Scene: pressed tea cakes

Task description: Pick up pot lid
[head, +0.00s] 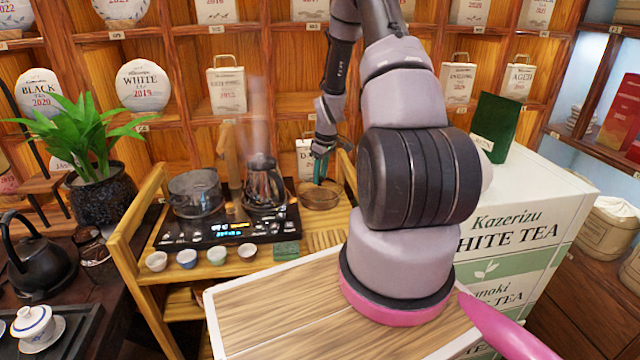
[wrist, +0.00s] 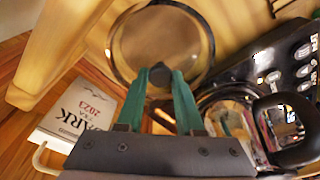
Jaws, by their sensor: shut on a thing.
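The pot lid is a round clear disc with a dark rim and a black knob, seen in the wrist view (wrist: 160,38). The teal fingers of my gripper (wrist: 160,80) close on its knob from both sides. In the head view the lid (head: 319,198) is at the right end of the wooden cart, below my gripper (head: 321,168). I cannot tell whether the lid touches the cart top. A glass pot (head: 195,194) stands at the left of the black tea stove (head: 225,232).
A steaming glass kettle (head: 264,188) stands on the stove, left of my gripper; its black handle shows close by in the wrist view (wrist: 290,130). Small cups (head: 217,256) line the cart's front. A paper tea bag (wrist: 78,112) stands near the fingers. White tea boxes (head: 520,225) are stacked at right.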

